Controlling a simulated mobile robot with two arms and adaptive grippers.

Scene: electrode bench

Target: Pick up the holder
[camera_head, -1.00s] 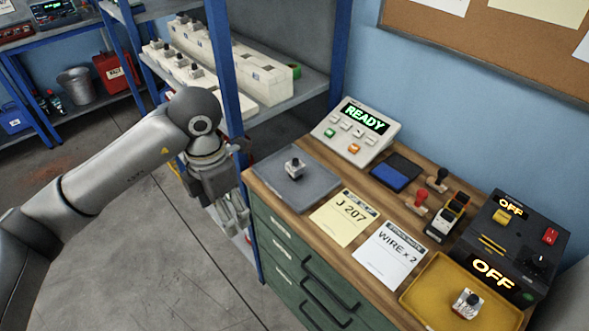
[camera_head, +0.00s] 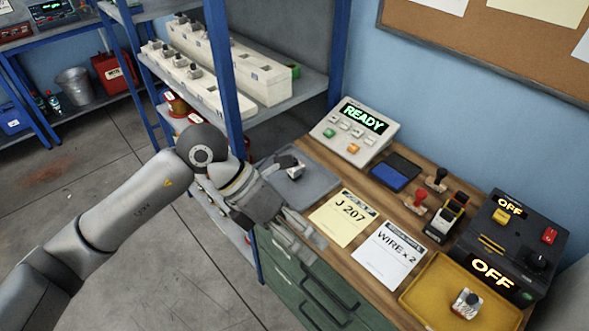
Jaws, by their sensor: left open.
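One small silvery holder with a dark top (camera_head: 295,171) stands on the grey plate (camera_head: 318,188) at the bench's left end. A similar holder (camera_head: 466,303) stands in the yellow tray (camera_head: 425,293) at the front right. The task does not say which is meant. My left gripper (camera_head: 313,250) is open and empty, with its fingers over the bench's front edge, in front of the grey plate and left of the yellow card. It is apart from both holders. Its wrist hides the plate's near left corner. My right gripper is out of view.
The yellow J 207 card (camera_head: 343,218) and white wire card (camera_head: 390,254) lie mid-bench. A READY console (camera_head: 355,130), blue pad (camera_head: 388,178), stamps (camera_head: 416,200) and dark OFF unit (camera_head: 515,235) stand behind. A blue shelf post (camera_head: 222,70) rises close to my left arm.

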